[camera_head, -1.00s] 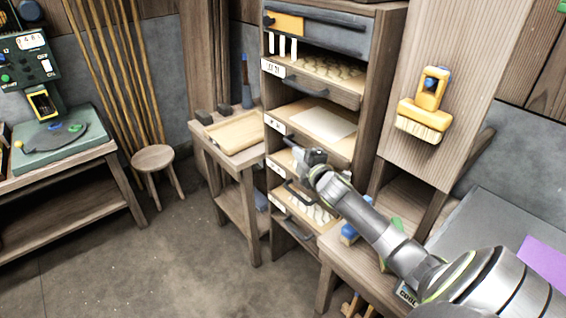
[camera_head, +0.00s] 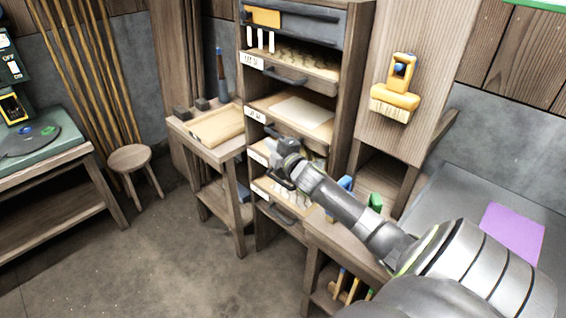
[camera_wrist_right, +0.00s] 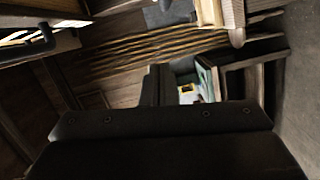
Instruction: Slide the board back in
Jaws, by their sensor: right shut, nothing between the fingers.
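A wooden rack (camera_head: 358,60) holds several boards one above another, with white labels and dark handles on their fronts. An upper board (camera_head: 322,72) carries rows of brown shapes, and the board below it (camera_head: 262,102) bears a pale sheet. Lower boards (camera_head: 258,152) are partly hidden behind my right arm. I cannot tell for sure how far each board stands out. My right gripper (camera_head: 274,152) is shut and empty in front of the lower boards; contact is unclear. In the right wrist view a dark handle (camera_wrist_right: 32,46) shows at the upper left. My left gripper is out of view.
A small side table (camera_head: 180,128) with a wooden tray stands left of the rack. A stool (camera_head: 130,158) and a green-topped bench (camera_head: 60,150) are further left. A low bench (camera_head: 318,236) stands right of the rack. Open floor lies in front.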

